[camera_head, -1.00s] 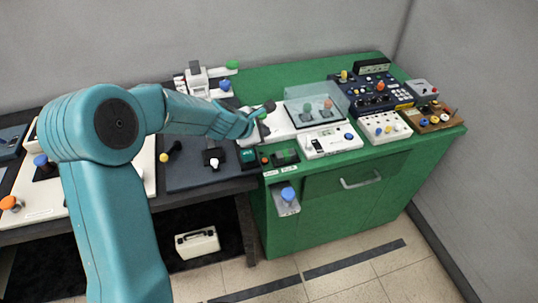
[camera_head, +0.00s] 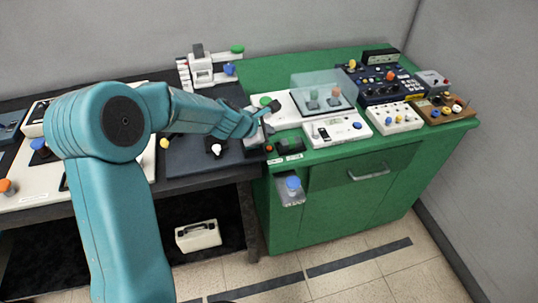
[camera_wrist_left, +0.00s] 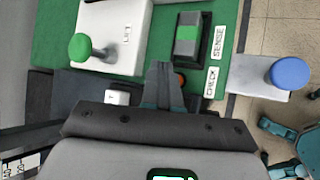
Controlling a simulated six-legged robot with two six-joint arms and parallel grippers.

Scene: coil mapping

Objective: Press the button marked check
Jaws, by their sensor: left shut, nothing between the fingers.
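The CHECK label (camera_wrist_left: 211,82) is a white strip on the green bench top in the left wrist view. Beside it is a small orange-red button (camera_wrist_left: 180,80), partly hidden by my fingers; it also shows in the head view (camera_head: 269,148). My left gripper (camera_wrist_left: 160,72) is shut and empty, its fingertips just left of that button in the wrist view. In the head view the left gripper (camera_head: 271,126) is above the bench's front left corner, close to the button. I cannot tell whether it touches anything.
A SENSE label (camera_wrist_left: 218,42) and a green-topped dark block (camera_wrist_left: 187,35) are beside CHECK. A blue knob (camera_head: 292,183) sits on a bracket at the bench front. A green knob (camera_wrist_left: 80,47) stands on a white panel. A clear cover (camera_head: 322,90) and control boxes fill the bench to the right.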

